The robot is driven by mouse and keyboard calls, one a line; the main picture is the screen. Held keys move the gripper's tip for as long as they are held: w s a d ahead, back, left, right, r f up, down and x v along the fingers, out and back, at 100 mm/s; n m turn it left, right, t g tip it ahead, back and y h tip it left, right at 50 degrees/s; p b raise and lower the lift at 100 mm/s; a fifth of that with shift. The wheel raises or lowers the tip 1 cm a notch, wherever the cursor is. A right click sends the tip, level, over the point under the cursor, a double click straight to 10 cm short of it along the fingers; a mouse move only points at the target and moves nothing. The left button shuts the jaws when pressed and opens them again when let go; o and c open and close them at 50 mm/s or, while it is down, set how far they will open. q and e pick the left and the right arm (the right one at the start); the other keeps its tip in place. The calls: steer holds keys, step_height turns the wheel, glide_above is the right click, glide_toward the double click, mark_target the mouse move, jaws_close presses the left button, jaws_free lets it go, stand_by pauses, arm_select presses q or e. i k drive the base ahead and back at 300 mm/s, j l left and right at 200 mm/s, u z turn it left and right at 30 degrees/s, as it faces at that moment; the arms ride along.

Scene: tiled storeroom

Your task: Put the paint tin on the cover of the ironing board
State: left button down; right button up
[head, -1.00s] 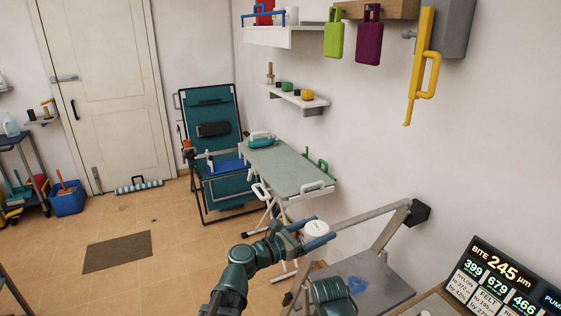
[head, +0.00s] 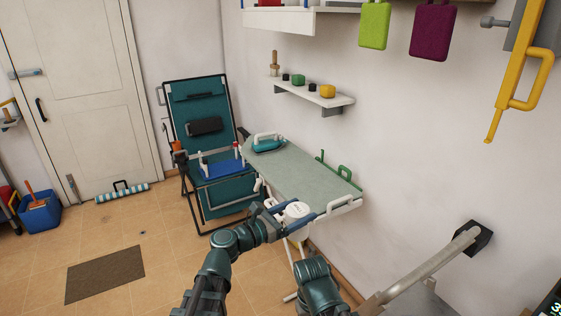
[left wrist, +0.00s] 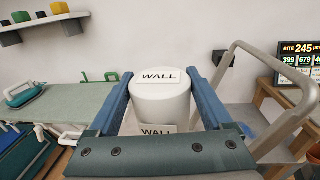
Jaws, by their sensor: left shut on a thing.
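The paint tin (head: 296,211) is a white cylinder. In the left wrist view the tin (left wrist: 160,98) stands upright between the two blue fingers, with "WALL" labels on its lid and side. My left gripper (head: 299,214) is shut on it. The ironing board's grey-green cover (head: 298,172) lies beyond the tin in the head view. In the left wrist view the cover (left wrist: 65,106) is to the left of the tin. The tin appears in front of the board's near end; I cannot tell the exact gap. My right gripper is not in view.
A teal iron (head: 268,143) stands at the cover's far end. A folding chair (head: 205,140) stands behind, with a blue tray (head: 221,167). Most of the cover is clear.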

mark_target(293, 168)
steer(key=i+j, duration=0.7)
steer(key=j, duration=0.15)
steer(key=i+j, duration=0.7)
steer(key=j, duration=0.15)
steer(key=i+j, duration=0.75)
steer(key=j+z, duration=0.1)
steer(key=z, duration=1.7)
